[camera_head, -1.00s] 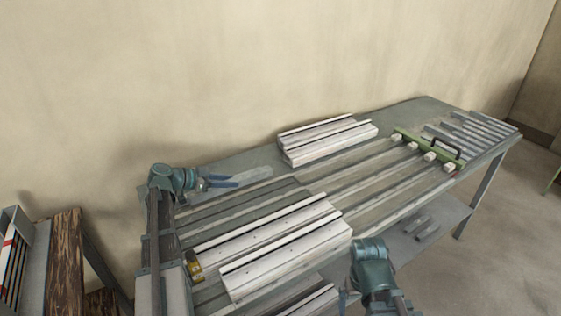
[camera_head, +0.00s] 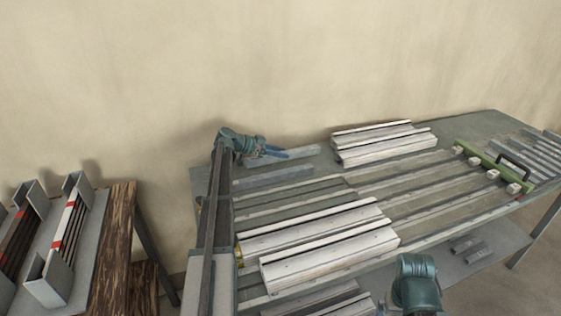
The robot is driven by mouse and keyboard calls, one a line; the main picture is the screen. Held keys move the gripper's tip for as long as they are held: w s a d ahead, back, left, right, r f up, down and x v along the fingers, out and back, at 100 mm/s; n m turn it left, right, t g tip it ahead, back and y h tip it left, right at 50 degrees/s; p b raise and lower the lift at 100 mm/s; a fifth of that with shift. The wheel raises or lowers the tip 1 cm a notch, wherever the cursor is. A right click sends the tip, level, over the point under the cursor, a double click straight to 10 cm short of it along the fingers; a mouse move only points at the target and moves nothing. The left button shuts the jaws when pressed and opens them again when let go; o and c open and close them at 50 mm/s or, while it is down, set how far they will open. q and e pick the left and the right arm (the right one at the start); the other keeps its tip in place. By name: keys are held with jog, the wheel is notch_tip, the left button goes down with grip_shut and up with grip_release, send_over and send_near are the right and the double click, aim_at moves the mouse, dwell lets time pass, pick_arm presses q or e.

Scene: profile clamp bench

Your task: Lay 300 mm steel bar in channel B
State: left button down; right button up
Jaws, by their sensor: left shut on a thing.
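My left gripper (camera_head: 277,154) is at the back left of the bench, its blue fingers shut on a pale grey steel bar (camera_head: 303,152). The bar lies roughly along the bench's length and sticks out past the fingers; part is hidden by them. It appears above the bench's back edge; contact below cannot be told. Long parallel channels (camera_head: 395,178) run along the bench top, in front of the bar. No channel letters are readable. My right arm's teal wrist is at the bottom right; its fingers are not visible.
White profile blocks (camera_head: 330,250) stand at the front, and more (camera_head: 385,145) at the back. A green clamp bar (camera_head: 493,166) with a black handle crosses the right part. Several grey bars (camera_head: 533,150) lie at the far right. A rack (camera_head: 62,265) is at left.

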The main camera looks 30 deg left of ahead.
aim_at(280, 166)
pick_arm(q)
jog(key=shift+w+a, duration=0.2)
jog(key=shift+w, duration=0.2)
jog(key=shift+s+f, duration=0.1)
jog(key=shift+f, duration=0.1)
notch_tip(280, 166, down, 3)
jog(key=b, duration=0.3)
jog(key=shift+f, duration=0.1)
jog(key=shift+b, duration=0.3)
jog(key=shift+f, duration=0.2)
jog(key=c, duration=0.5)
grip_release()
jog(key=shift+r, duration=0.1)
